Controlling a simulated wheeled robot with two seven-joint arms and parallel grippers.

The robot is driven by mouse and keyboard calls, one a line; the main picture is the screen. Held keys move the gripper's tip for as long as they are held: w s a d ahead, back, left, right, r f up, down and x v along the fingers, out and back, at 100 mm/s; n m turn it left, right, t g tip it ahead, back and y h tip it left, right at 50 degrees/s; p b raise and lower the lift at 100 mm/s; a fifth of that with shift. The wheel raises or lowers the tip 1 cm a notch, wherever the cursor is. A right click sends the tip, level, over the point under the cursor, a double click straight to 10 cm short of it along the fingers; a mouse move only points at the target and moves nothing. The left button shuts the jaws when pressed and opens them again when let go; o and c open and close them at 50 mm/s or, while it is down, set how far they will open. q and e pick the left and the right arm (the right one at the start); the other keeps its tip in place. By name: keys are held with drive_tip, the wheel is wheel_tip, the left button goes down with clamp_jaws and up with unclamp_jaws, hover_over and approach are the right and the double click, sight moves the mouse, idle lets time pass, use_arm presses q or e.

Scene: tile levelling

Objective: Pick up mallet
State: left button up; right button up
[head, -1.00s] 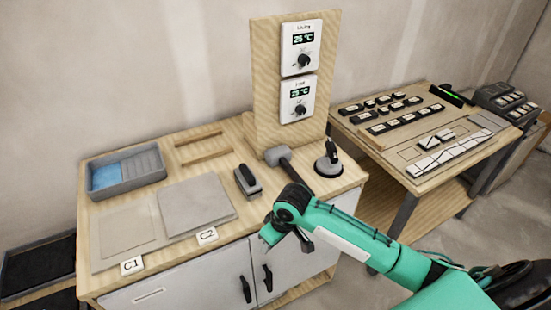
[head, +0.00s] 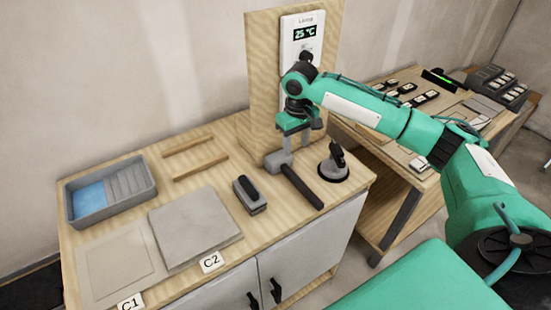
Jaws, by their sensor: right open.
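The mallet (head: 303,187) lies on the wooden workbench (head: 230,154), its grey head towards the back and its dark handle pointing to the front right. My right gripper (head: 294,148) points down, open, just above the mallet where the head meets the handle. Its fingers overlap the mallet in the picture, and I cannot tell whether they touch it. My left gripper is not in view.
A suction cup lifter (head: 334,168) stands close right of the mallet. A dark-handled grey block (head: 250,195) lies to its left. Behind rises a wooden panel (head: 262,75) with a thermostat (head: 303,35). A grey tile (head: 195,228) and grey tray (head: 110,190) lie further left.

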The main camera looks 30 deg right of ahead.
drive_tip(key=p, duration=0.2)
hover_over(293, 174)
wheel_tip(293, 174, down, 8)
drive_tip(key=shift+s+d+r, duration=0.1)
drive_tip(key=shift+s+d, duration=0.05)
drive_tip(key=shift+f, duration=0.5)
wheel_tip(293, 174, down, 4)
drive_tip(key=shift+f+p, duration=0.2)
drive_tip(key=shift+p, duration=0.8)
drive_tip(key=shift+f, duration=0.25)
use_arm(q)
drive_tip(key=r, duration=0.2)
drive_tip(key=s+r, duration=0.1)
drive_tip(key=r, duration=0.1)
use_arm(e)
drive_tip(key=shift+r, duration=0.1)
clamp_jaws()
